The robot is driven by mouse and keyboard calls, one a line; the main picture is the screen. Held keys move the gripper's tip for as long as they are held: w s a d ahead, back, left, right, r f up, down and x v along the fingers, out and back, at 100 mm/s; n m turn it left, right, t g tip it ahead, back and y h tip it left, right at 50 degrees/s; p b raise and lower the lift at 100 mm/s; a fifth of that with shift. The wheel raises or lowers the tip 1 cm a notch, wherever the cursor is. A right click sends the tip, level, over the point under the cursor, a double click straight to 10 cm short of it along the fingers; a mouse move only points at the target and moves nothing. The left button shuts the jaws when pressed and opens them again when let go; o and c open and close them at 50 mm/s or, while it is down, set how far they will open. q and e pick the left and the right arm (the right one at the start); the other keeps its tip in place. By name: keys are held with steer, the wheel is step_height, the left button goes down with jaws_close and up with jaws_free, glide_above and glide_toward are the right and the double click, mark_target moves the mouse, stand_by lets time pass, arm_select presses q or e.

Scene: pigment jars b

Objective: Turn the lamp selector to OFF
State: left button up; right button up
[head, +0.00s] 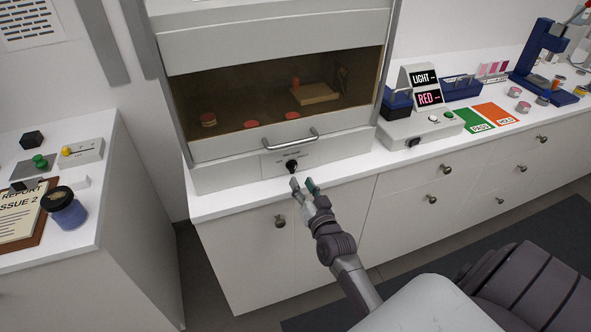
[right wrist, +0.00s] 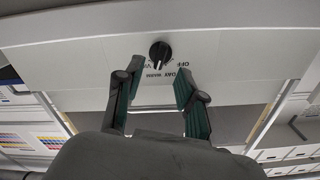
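The lamp selector is a small black knob (head: 291,166) on the front panel of the white viewing cabinet (head: 232,174). The right wrist view also shows the knob (right wrist: 160,52), with upside-down labels around it; OFF and DAY lie to its right and WARM below it. The knob's ridge points roughly down toward WARM there. My right gripper (head: 303,184) is just in front of and below the knob, its fingers apart and empty. In the right wrist view the gripper (right wrist: 151,84) has its fingertips either side of and short of the knob, not touching it. My left gripper is out of view.
A handle bar (head: 291,140) sits above the knob on the cabinet's sash. A light box with a RED sign (head: 429,98) stands to the right. A jar with a dark lid (head: 66,209) and a clipboard (head: 22,216) lie on the left counter. The counter edge runs beneath the cabinet.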

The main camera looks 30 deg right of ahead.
mark_target(294, 170)
steer(key=x, duration=0.5)
steer(key=shift+w, duration=0.45)
jaws_close()
